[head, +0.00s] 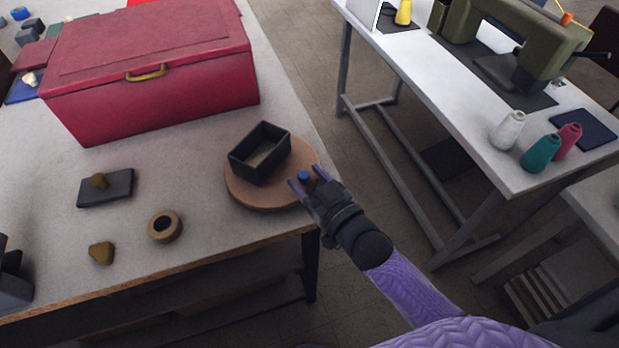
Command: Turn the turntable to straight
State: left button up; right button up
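The turntable (245,190) is a round, flat brown disc near the right front corner of the table. A dark open-topped box (260,153) sits on it, turned at an angle to the table edges. A small blue knob (304,176) shows at the turntable's right side. My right gripper (306,180) reaches in from the lower right, its two fingers apart on either side of the blue knob. Whether the fingers touch the knob cannot be told. My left gripper is not in view.
A large red case (150,100) with a brass handle stands behind. A dark slab (105,188) with a brass piece, a brass ring (164,226) and a brass lump (101,253) lie left on the table (215,240). A white sewing table (460,110) stands across a gap.

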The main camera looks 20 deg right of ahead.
grip_shut()
dwell(1.2)
